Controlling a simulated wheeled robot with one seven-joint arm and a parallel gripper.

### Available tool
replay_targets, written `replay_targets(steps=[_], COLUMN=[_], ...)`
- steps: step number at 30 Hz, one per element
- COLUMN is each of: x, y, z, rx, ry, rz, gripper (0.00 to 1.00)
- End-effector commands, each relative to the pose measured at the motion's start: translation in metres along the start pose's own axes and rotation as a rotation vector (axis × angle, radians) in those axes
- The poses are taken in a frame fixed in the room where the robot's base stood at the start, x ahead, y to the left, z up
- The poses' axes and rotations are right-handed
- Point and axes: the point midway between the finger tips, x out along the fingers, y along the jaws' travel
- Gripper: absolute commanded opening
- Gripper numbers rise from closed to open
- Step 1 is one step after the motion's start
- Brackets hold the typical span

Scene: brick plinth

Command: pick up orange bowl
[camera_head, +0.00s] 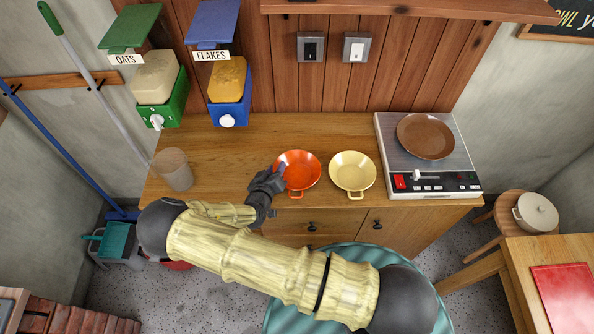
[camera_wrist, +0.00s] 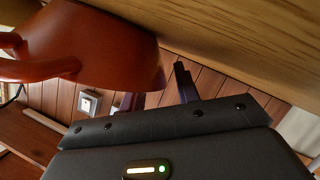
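The orange bowl (camera_head: 302,166) sits upright on the wooden counter, with its small loop handle toward the front edge. In the wrist view the bowl (camera_wrist: 95,50) fills the upper left, and the counter shows at the top. My gripper (camera_head: 278,173) is at the bowl's left rim. In the wrist view my gripper (camera_wrist: 155,92) is open, with one dark finger outside the bowl wall and the other partly hidden behind the rim. A gap shows between the outer finger and the wall.
A yellow bowl (camera_head: 352,172) stands close to the right of the orange one. A hotplate (camera_head: 433,178) with a brown pan (camera_head: 425,136) is further right. A clear cup (camera_head: 174,170) stands at left, below the oats dispenser (camera_head: 157,80) and flakes dispenser (camera_head: 229,82).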

Motion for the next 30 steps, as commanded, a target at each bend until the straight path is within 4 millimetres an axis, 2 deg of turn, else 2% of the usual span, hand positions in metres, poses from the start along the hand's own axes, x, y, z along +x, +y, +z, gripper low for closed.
replay_targets(steps=[15, 16, 21, 30], x=[0.0008, 0.0008, 0.0007, 0.0007], y=[-0.0007, -0.0007, -0.0007, -0.0008], z=[0.0005, 0.0005, 0.0005, 0.0002], rx=[0.001, 0.001, 0.001, 0.001], ry=[0.0, 0.0, 0.0, 0.0], rz=[-0.001, -0.001, -0.001, -0.001], gripper=[0.32, 0.3, 0.0, 0.0])
